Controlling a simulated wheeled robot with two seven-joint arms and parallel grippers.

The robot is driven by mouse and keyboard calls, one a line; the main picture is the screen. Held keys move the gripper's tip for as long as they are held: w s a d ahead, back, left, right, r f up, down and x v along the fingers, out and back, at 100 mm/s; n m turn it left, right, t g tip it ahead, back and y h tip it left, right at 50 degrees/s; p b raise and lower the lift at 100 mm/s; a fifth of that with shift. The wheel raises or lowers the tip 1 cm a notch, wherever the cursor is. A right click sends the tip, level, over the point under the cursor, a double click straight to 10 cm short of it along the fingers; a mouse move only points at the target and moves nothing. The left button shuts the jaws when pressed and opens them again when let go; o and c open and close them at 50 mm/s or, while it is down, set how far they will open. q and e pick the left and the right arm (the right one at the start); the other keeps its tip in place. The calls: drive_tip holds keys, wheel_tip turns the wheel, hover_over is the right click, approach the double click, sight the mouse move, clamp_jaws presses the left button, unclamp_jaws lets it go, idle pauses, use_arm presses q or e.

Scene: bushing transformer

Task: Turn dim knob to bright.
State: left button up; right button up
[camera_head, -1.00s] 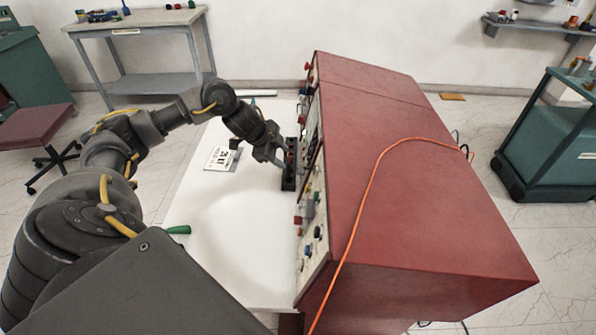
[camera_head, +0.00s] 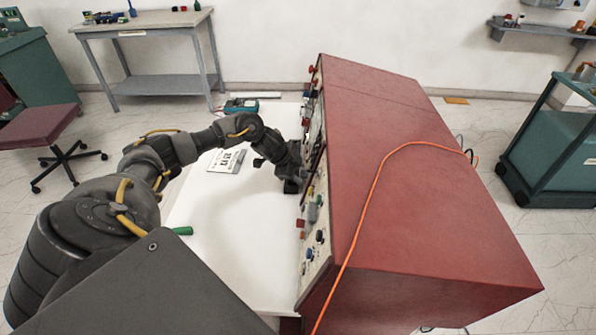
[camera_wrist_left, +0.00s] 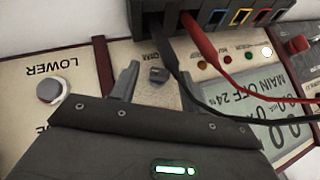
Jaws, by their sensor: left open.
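The red cabinet (camera_head: 400,190) carries a cream control panel on its left face. My right gripper is not in view.
Red and black cables run from a black socket block (camera_wrist_left: 210,20) past the right finger. A round "LOWER" button (camera_wrist_left: 49,90) is on the left, a display (camera_wrist_left: 265,120) on the right. A white table (camera_head: 230,220) holds a meter (camera_head: 240,105) and a paper (camera_head: 226,160).

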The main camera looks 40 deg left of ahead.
use_arm(q)
drive_tip(key=shift+w+f, duration=0.1)
drive_tip(key=shift+f, duration=0.05)
drive_tip(key=shift+c, duration=0.4)
drive_tip(key=c, duration=0.9)
drive_tip(key=shift+d+f+t+b, duration=0.1)
drive_tip(key=shift+f+t+b, duration=0.05)
drive_tip(key=shift+t+b, duration=0.2)
drive_tip(key=shift+m, duration=0.3)
drive_tip(key=o, duration=1)
